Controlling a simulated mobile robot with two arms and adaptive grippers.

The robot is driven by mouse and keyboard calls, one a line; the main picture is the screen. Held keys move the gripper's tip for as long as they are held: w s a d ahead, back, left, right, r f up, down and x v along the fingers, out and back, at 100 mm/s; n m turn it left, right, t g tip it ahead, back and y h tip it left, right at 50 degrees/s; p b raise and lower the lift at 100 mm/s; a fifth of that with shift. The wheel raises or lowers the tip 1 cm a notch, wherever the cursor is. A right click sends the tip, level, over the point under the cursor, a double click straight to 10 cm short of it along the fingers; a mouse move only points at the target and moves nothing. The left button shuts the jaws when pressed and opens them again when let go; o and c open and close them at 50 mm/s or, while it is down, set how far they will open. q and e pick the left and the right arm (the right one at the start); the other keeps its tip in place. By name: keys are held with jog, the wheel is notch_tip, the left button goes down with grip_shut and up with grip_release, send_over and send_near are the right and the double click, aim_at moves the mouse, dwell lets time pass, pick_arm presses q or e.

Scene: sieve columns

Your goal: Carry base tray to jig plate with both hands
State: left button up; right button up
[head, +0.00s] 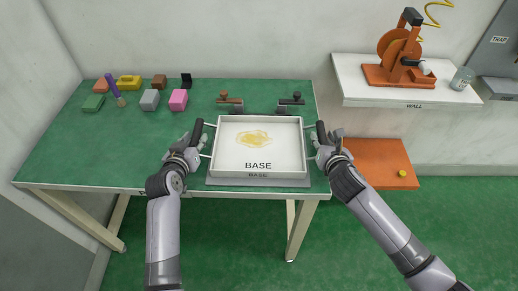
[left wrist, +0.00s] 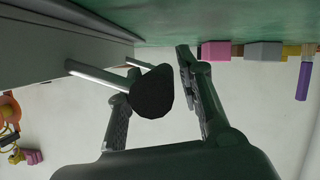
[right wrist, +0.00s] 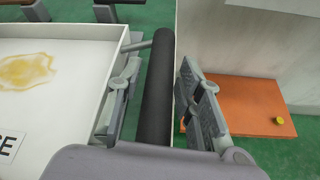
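The white base tray (head: 212,150), labelled BASE with a yellow patch inside, is at the table's front edge. It is over a grey jig plate (head: 225,182), also labelled BASE; I cannot tell whether it touches the plate. Each side has a black handle bar. My left gripper (head: 197,140) is at the left handle; in the left wrist view the dark handle (left wrist: 152,92) lies between its parted fingers. My right gripper (head: 322,138) is at the right handle; in the right wrist view the black bar (right wrist: 158,90) runs between its fingers, with a gap at the right finger.
Two clamps, a brown one (head: 230,101) and a dark one (head: 291,102), stand behind the tray. Several coloured blocks lie at the table's back left, including a pink block (head: 178,99). A shelf labelled WALL (head: 350,88) and an orange platform (head: 380,160) are to the right. The left tabletop is clear.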

pick_arm(q)
jog(key=shift+o, duration=0.6)
pick_arm(e)
jog(key=shift+o, duration=0.6)
pick_arm(q)
jog(key=v, duration=1.1)
jog(key=shift+s+r, duration=0.1)
jog(key=shift+s, duration=0.3)
pick_arm(e)
jog(key=v, duration=1.2)
pick_arm(q)
jog(key=shift+r, duration=0.1)
pick_arm(e)
jog(key=shift+r, duration=0.1)
pick_arm(q)
notch_tip(320, 180, up, 7)
jog(key=p, duration=0.8)
pick_arm(e)
notch_tip(320, 180, up, 8)
jog(key=shift+r, duration=0.1)
